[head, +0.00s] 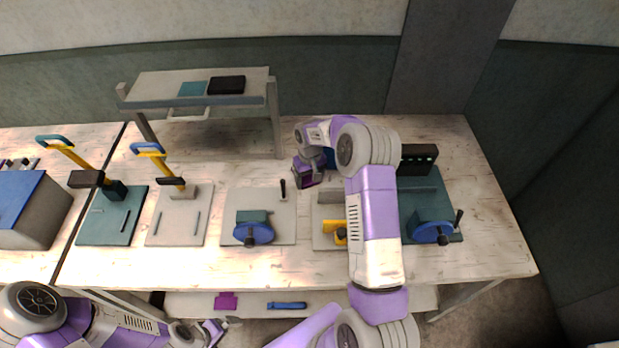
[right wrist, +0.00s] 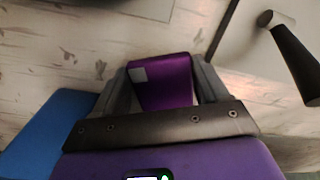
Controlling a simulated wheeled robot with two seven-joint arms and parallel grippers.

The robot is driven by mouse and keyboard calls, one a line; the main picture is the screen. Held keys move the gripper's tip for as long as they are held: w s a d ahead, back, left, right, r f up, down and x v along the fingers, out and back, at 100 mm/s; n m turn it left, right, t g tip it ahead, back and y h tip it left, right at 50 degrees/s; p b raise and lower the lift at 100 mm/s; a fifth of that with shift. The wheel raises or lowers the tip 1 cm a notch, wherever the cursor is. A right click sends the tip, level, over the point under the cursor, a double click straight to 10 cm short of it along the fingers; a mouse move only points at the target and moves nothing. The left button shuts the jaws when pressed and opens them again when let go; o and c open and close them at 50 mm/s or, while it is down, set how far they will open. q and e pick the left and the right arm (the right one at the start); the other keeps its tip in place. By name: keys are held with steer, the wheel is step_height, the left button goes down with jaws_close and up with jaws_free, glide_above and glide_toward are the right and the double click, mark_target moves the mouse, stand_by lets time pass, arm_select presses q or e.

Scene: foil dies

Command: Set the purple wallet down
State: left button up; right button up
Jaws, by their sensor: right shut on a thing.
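The purple wallet (right wrist: 163,82), with a small grey patch at one corner, is between the fingers of my right gripper (right wrist: 165,88). The gripper is shut on it. In the head view my right gripper (head: 306,178) is over the back middle of the workbench, and the wallet is mostly hidden there by the hand. The wooden tabletop shows beyond the wallet in the right wrist view; its height above the top cannot be told. My left gripper (head: 221,328) is low at the front, before the bench's lower shelf; its finger opening is unclear.
Plates with blue-wheeled devices (head: 253,231) and yellow-handled presses (head: 165,176) cover much of the workbench (head: 300,270). A raised rack (head: 150,90) holds a black box (head: 227,85) and a teal piece. A magenta piece (head: 226,301) and blue tool (head: 287,305) lie on the lower shelf.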

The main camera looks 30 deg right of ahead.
mark_target(310, 181)
steer(key=o, duration=0.9)
steer(key=shift+r, duration=0.45)
step_height(310, 181, up, 11)
steer(key=shift+f+p, duration=0.2)
steer(key=shift+p, duration=0.2)
steer(key=shift+d+r, duration=0.1)
steer(key=shift+r, duration=0.1)
steer(key=shift+c, duration=0.4)
steer(key=f+t+b, duration=0.1)
steer(key=f, duration=0.1)
steer(key=s+f+t+h+b, duration=0.1)
steer(key=shift+d+f+t, duration=0.2)
steer(key=shift+f+t, duration=0.2)
steer(key=shift+s+a+f+t+b, duration=0.35)
steer(key=shift+a+f+t+b, duration=0.2)
steer(key=shift+t, duration=0.25)
steer(key=shift+w+x, duration=0.2)
steer(key=shift+x, duration=3.5)
